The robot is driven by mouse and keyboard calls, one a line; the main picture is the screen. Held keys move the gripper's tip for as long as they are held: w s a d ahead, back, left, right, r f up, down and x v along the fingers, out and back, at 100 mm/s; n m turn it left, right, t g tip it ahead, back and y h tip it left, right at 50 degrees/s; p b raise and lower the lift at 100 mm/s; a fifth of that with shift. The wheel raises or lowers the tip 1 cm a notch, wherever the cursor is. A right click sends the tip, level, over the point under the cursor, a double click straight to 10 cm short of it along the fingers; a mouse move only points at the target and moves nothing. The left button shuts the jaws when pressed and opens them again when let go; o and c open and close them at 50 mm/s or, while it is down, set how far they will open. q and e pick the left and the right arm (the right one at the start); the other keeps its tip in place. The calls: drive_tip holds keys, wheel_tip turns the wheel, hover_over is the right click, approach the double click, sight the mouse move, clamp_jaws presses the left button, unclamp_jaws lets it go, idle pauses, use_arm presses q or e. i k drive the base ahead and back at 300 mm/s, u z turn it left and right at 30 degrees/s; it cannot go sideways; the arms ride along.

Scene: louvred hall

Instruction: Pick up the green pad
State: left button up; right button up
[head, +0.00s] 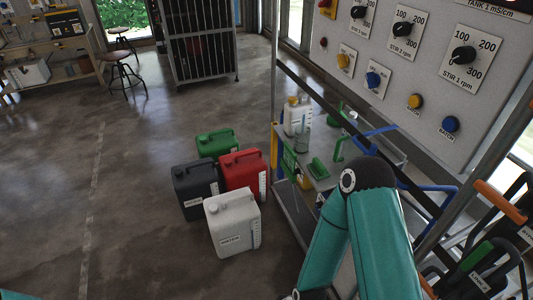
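A small green block that looks like the green pad (318,167) lies on the grey top of a metal cart (326,181), beside a green pipe-like part (338,148). My teal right arm rises from the bottom edge, and its dark elbow joint stands just right of the pad in the picture. I cannot see the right gripper. Only a teal sliver of what seems my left arm shows at the bottom left corner, and its gripper is out of view.
A white container (297,117) and a clear vessel (301,141) stand on the cart. A control panel (415,60) with knobs rises behind it. Green, red (243,173), black (195,187) and white (232,223) jerrycans stand on the floor left of the cart. Open floor lies further left.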

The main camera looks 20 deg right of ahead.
sight(319, 170)
drive_tip(key=i, duration=1.3)
drive_tip(key=z, duration=0.75)
